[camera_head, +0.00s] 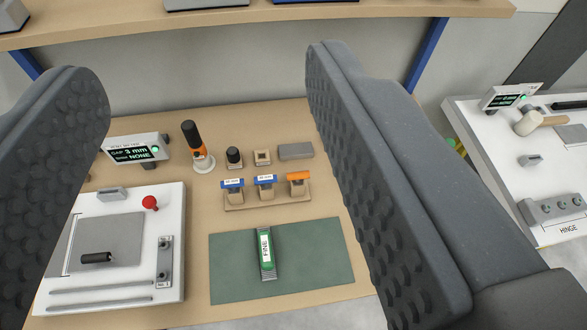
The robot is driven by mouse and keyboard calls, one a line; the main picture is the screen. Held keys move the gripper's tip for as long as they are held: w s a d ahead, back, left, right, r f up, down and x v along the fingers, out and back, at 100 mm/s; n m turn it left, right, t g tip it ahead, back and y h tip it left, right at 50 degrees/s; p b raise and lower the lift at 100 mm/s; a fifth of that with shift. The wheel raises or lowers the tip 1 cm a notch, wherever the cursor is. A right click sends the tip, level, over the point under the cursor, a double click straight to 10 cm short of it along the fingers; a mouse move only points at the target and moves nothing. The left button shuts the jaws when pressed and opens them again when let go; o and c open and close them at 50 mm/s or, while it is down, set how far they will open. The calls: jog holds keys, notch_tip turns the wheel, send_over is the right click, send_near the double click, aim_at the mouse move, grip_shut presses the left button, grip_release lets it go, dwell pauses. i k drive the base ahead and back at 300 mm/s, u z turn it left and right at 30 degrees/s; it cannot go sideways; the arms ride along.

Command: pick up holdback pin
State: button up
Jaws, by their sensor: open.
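My gripper (208,78) is open. Its two dark grey padded fingers stand wide apart at the left and right, with nothing between them but the bench view. No part is labelled holdback pin, so I cannot tell for certain which it is. A red ball knob (150,202) stands on the white panel unit (172,205) at the left, a possible head of the pin; any shaft is hidden. A short black cylinder (96,258) lies on the unit's grey plate (112,237). Both are apart from my fingers.
An orange-black tool (195,145) stands upright near a rack (268,199) with blue and orange-topped pieces. A green-labelled item (266,254) lies on a green mat (315,264). A shelf (250,18) crosses above; another white trolley (490,165) stands right.

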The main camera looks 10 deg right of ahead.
aim_at(296, 177)
jog(key=u, duration=1.2)
jog(key=k, duration=1.05)
jog(key=z, duration=0.7)
jog(key=i, duration=1)
jog(key=u, duration=0.05)
